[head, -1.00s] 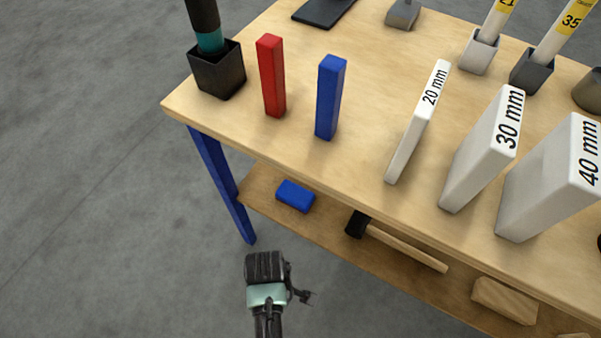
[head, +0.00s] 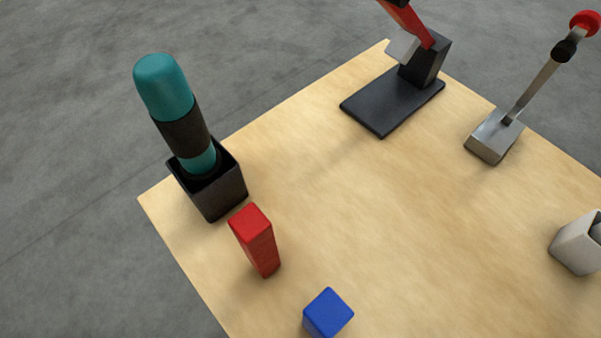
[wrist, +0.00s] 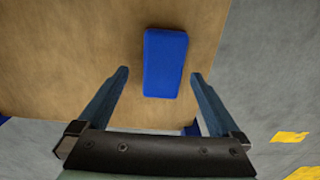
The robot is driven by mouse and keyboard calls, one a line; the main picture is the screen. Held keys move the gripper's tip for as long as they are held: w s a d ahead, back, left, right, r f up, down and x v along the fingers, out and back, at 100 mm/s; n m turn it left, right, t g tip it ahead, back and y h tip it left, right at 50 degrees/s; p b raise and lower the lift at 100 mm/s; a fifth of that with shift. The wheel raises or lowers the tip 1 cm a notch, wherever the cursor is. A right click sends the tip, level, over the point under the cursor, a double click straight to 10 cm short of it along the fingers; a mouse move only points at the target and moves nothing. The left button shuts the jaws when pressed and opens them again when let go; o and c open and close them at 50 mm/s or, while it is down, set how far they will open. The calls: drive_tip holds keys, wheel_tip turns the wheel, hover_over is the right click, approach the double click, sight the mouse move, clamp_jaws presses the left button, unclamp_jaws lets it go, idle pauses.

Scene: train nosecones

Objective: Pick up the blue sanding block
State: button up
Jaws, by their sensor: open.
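In the wrist view a blue block (wrist: 165,63) with rounded edges lies on a brown wooden surface. It looks like the low blue block that lay on the lower shelf in the earlier head view. My gripper (wrist: 160,74) is open, with one finger on each side of the block's near part as seen in the picture. Gaps show between the fingers and the block, and I cannot tell the height between them. The head view now shows neither my gripper nor the shelf.
On the tabletop (head: 330,215) stand an upright blue bar (head: 328,313), a red bar (head: 256,240) and a black holder (head: 215,190) with a teal-and-black tool. A black-based stand (head: 390,105) and a grey-based one (head: 494,135) are farther back. Grey floor (wrist: 285,90) borders the wooden surface.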

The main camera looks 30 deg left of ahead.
drive_tip(key=f, duration=0.2)
drive_tip(key=f+b, duration=0.1)
drive_tip(key=f, duration=0.1)
drive_tip(key=f+b, duration=0.1)
drive_tip(key=f, duration=0.1)
drive_tip(key=shift+s+a, duration=0.2)
drive_tip(key=shift+a, duration=0.2)
drive_tip(key=shift+r, duration=0.1)
drive_tip(key=c, duration=1.4)
drive_tip(key=shift+r, duration=0.1)
drive_tip(key=shift+r, duration=0.6)
wheel_tip(320, 180, up, 2)
drive_tip(key=shift+r+p, duration=0.15)
drive_tip(key=shift+p, duration=0.65)
drive_tip(key=s+a, duration=0.2)
drive_tip(key=s, duration=0.3)
drive_tip(key=s+a+p, duration=0.1)
drive_tip(key=s+a, duration=0.1)
drive_tip(key=s, duration=0.4)
drive_tip(key=s+a+p, duration=0.1)
drive_tip(key=s+a, duration=0.1)
drive_tip(key=s, duration=0.4)
drive_tip(key=shift+a, duration=0.1)
